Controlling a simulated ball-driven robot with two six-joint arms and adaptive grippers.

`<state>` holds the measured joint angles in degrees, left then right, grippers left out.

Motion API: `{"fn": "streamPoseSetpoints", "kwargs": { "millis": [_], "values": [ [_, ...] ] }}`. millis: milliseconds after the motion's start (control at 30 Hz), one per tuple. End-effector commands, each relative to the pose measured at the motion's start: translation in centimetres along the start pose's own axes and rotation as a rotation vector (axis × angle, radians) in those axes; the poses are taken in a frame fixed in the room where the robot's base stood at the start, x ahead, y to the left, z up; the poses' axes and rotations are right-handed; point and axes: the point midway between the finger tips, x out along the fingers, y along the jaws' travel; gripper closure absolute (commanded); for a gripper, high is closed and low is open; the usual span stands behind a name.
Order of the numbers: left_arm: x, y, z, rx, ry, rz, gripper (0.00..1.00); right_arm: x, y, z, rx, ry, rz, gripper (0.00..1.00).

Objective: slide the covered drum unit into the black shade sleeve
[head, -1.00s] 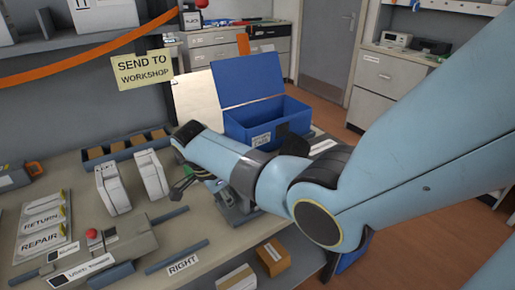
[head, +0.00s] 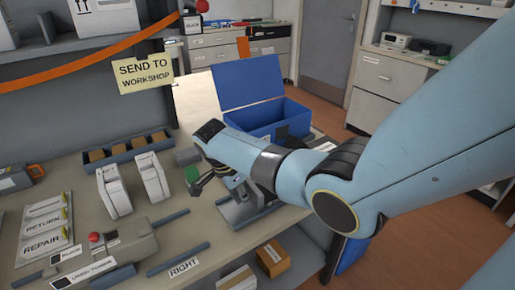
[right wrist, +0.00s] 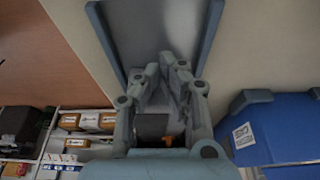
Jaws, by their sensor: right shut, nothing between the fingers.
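My right gripper (head: 196,186) is shut and empty at the middle of the bench in the head view. In the right wrist view its fingers (right wrist: 163,66) are close together over a grey tray with raised rims (right wrist: 213,28). A small green part (head: 192,174) shows right by the fingers in the head view; I cannot tell if it belongs to the drum unit. A grey block (head: 187,157) sits just behind it. I cannot make out the black shade sleeve for certain; my right arm hides part of the bench. My left gripper is not in view.
An open blue case (head: 247,122) stands behind my right arm. A grey rail (head: 178,258) lies near the front edge.

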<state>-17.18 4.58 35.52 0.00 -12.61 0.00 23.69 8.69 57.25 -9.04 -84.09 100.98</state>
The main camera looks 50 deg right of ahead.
Motion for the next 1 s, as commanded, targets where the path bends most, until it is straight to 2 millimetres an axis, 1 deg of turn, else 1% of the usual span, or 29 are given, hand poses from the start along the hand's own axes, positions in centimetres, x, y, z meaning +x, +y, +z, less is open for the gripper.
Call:
{"fn": "streamPoseSetpoints", "kwargs": {
  "millis": [1000],
  "values": [
    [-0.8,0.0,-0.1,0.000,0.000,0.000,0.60,1.4,0.1,-4.5,0.000,0.001,0.002,1.00]
  ]
}}
